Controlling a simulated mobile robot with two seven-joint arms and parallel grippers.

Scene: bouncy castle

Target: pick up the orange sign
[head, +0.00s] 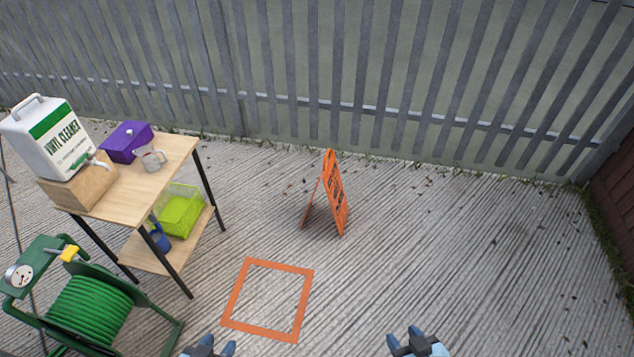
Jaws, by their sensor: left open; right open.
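The orange sign (336,196) is a folding A-frame board with dark lettering. It stands upright and open on the grooved concrete, a little right of the middle of the head view. My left gripper (213,345) is at the bottom edge, open and empty, below and left of the sign. My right gripper (415,338) is at the bottom edge, open and empty, below and right of the sign. Both are well apart from the sign. Most of both arms is out of view.
An orange square outline (232,302) marks the ground in front of the sign. A wooden table (165,158) at left holds a vinyl cleaner jug (50,140), a purple box (126,141) and a mug (150,158). A green hose reel (90,308) stands lower left. A metal fence (300,65) closes the back.

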